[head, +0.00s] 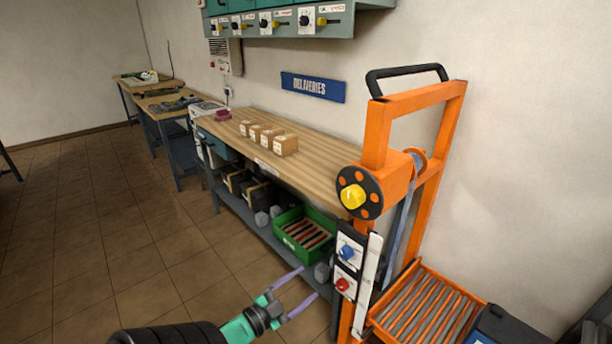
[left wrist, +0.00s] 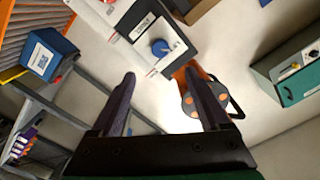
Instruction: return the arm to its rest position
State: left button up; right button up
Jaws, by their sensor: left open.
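My left gripper (head: 294,294) comes in at the bottom of the head view on a black and green arm. Its two purple-grey fingers are spread apart with nothing between them. It is in front of the orange lift frame (head: 375,136) and the low shelf of the bench. In the left wrist view the same open fingers (left wrist: 165,100) point toward a white panel with a blue knob (left wrist: 160,47). I see no contact with anything. My right gripper is not in view.
A wooden bench (head: 320,172) carries several small boxes (head: 285,145). A green crate (head: 292,243) and black batteries sit on its lower shelf. An orange roller tray (head: 430,312) stands at the lower right. The tiled floor (head: 110,260) at left is clear.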

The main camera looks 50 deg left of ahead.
pick_arm(q)
jog(key=s+d+f+n+g, duration=0.2)
jog(key=s+f+g, duration=0.15)
jog(key=f, duration=0.85)
jog(key=s+d+f+n+g, duration=0.2)
jog(key=d+f+g, duration=0.15)
jog(key=f, duration=0.85)
jog(key=s+d+f+g, duration=0.3)
jog(key=s+f+g, duration=0.2)
jog(key=s+f, duration=0.3)
jog(key=s+d+f+g, duration=0.4)
jog(key=s+f, duration=0.4)
jog(key=s, duration=0.3)
jog(key=shift+s+d+f+n+g, duration=0.2)
jog(key=shift+s+f+n+g, duration=0.2)
jog(key=shift+g, duration=0.1)
jog(key=shift+w, duration=0.1)
